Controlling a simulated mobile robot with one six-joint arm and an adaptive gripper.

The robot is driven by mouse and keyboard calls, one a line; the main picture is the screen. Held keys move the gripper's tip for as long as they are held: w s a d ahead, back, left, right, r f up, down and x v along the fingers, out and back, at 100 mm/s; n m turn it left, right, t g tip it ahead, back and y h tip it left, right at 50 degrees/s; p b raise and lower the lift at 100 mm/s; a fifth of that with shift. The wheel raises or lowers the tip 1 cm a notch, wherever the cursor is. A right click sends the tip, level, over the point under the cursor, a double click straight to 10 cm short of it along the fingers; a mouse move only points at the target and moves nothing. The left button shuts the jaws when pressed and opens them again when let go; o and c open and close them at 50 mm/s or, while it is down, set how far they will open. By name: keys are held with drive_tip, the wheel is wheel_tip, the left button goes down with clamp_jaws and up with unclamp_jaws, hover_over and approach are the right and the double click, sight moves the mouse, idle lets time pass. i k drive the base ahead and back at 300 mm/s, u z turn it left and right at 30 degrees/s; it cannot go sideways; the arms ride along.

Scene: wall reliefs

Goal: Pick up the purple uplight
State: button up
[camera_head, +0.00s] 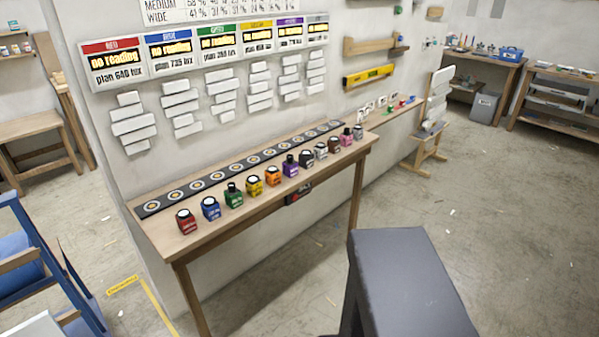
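The purple uplight (290,168) is a small block-shaped lamp with a dark top. It stands upright in a row of similar coloured uplights on a narrow wooden table (215,238) against the wall. The orange uplight (273,176) is on its left and a black one (306,160) is on its right, both close by. My gripper is not in view.
A black strip with round marks (196,185) runs along the table's wall side. Red (187,222), blue (210,209) and green (233,196) uplights stand left. White reliefs (188,108) project from the wall above. Open floor (480,220) lies right; a blue chair (25,265) stands left.

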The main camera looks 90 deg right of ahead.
sight(290, 167)
drive_tip(key=u, duration=0.1)
drive_tip(key=k, duration=1.95)
drive_tip(key=z, duration=4.9)
drive_tip(key=i, duration=0.1)
drive_tip(key=u, duration=2.95)
drive_tip(key=i, duration=0.25)
drive_tip(key=z, duration=0.15)
